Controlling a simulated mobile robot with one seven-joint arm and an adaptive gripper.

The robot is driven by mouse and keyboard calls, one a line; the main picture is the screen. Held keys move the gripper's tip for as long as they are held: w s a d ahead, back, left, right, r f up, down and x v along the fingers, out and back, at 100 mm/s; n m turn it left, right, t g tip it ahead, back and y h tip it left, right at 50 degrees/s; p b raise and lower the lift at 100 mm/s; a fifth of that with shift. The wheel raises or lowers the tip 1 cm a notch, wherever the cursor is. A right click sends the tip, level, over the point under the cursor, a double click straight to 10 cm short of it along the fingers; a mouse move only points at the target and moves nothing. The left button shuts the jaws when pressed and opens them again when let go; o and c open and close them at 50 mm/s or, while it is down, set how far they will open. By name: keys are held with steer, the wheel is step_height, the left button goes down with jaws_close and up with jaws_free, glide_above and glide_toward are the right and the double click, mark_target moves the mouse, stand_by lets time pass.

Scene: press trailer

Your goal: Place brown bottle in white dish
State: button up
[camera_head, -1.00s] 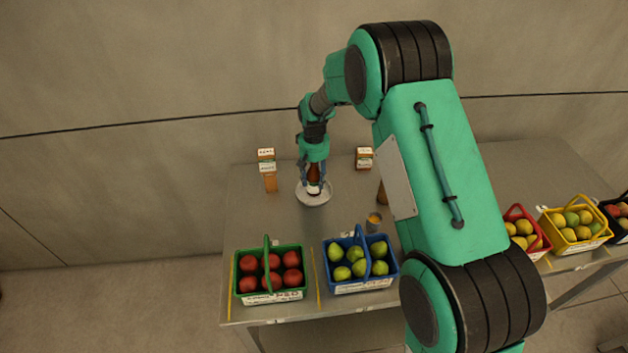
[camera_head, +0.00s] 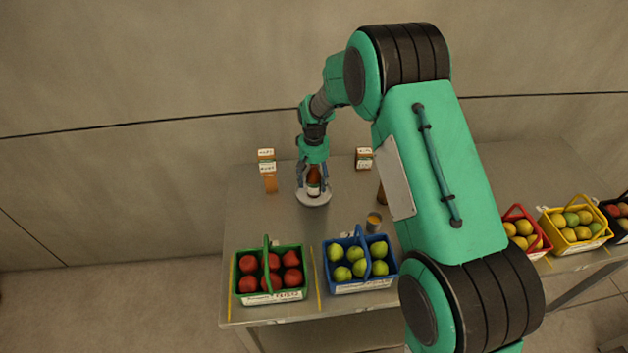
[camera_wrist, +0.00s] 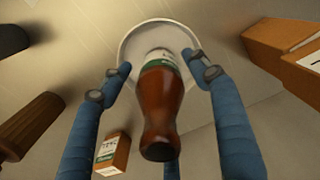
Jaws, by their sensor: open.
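The brown bottle (camera_head: 313,180) stands in the white dish (camera_head: 313,200) near the back left of the table. In the wrist view the bottle (camera_wrist: 160,105) shows its brown neck toward the camera, with a white and green label further down, and the dish rim (camera_wrist: 125,45) shows around its base. My gripper (camera_head: 313,185) is around the bottle from above. Its blue fingers (camera_wrist: 152,78) are spread apart on both sides, with a gap to the bottle. The bottle looks upright; its contact with the dish is partly hidden.
An orange carton (camera_head: 268,172) stands left of the dish and a small box (camera_head: 364,158) behind right. A can (camera_head: 373,221) and baskets of red fruit (camera_head: 271,285) and green fruit (camera_head: 359,270) stand nearer the front. My arm hides part of the table's right side.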

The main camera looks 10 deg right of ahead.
step_height(320, 180, up, 12)
steer(key=shift+r+p, duration=0.1)
steer(key=shift+p, duration=0.55)
stand_by(0.4)
steer(key=shift+r, duration=0.1)
steer(key=shift+s+d+r, duration=0.1)
steer(key=shift+s+r, duration=0.05)
steer(key=shift+r, duration=0.15)
steer(key=s+d+r+m+t, duration=0.1)
steer(key=s+d+r, duration=0.2)
steer(key=s+r, duration=0.75)
steer(key=s+d+r+t, duration=0.2)
steer(key=s+d+r, duration=0.1)
steer(key=s+r, duration=0.8)
steer(key=s+d+r+t, duration=0.1)
steer(key=s+d, duration=0.1)
steer(key=s, duration=1)
steer(key=s+d+r+t, duration=0.1)
steer(key=s, duration=1.1)
steer(key=shift+d+r+m+t, duration=0.3)
steer(key=shift+d+r+m, duration=0.1)
